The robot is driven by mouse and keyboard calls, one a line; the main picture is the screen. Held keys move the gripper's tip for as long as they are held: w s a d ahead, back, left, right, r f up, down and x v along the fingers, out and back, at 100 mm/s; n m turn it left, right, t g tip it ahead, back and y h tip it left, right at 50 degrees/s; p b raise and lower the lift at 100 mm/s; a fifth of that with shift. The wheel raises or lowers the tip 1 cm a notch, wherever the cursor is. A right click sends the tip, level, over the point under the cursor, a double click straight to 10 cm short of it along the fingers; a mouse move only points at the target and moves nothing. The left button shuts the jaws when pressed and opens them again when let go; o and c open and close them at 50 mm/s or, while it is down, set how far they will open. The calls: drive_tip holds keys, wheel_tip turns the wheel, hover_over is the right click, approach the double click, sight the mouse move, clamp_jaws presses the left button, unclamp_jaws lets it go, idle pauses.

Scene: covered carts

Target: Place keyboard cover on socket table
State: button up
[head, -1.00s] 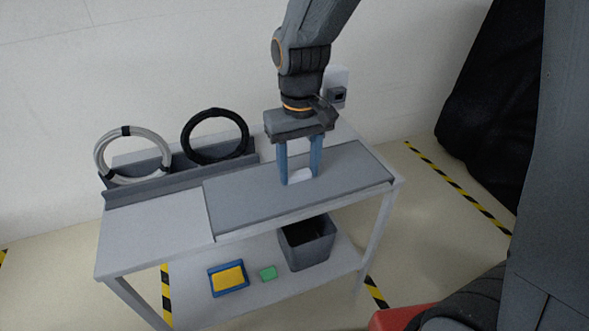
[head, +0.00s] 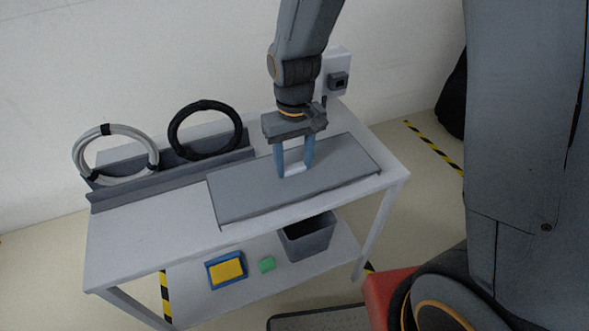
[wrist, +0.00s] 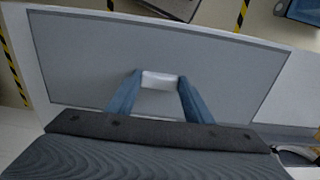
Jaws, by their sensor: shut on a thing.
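The keyboard cover, a flat grey panel (head: 240,198), is over the right part of the light grey socket table (head: 140,236). It looks level and at or just above the tabletop; I cannot tell whether it touches. My gripper (head: 294,173) points down at the cover, its blue fingers on both sides of the small white handle (head: 294,169). In the wrist view, the fingers are shut on the white handle (wrist: 160,81) and the panel (wrist: 85,62) fills most of the picture. A wall socket box (head: 338,82) is behind the table.
A grey cable coil (head: 84,148) and a black coil (head: 174,128) stand in a rack at the table's back. The tabletop's left part is clear.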

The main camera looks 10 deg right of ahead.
sight(294, 168)
drive_tip(key=shift+f, duration=1.45)
drive_tip(key=shift+f, duration=0.2)
drive_tip(key=o, duration=0.9)
drive_tip(key=shift+r, duration=0.1)
wheel_tip(294, 168, up, 12)
drive_tip(key=b, duration=0.2)
drive_tip(key=s+d+f+m, duration=0.1)
drive_tip(key=s+d, duration=0.1)
drive_tip(key=d, duration=0.2)
drive_tip(key=s+d+f+m, duration=0.1)
drive_tip(key=s+d, duration=0.2)
drive_tip(key=d, duration=0.1)
drive_tip(key=s+d+f+m+t, duration=0.1)
drive_tip(key=s+d+f, duration=0.1)
drive_tip(key=d, duration=0.3)
drive_tip(key=shift+s+f, duration=0.1)
drive_tip(key=shift+s, duration=0.25)
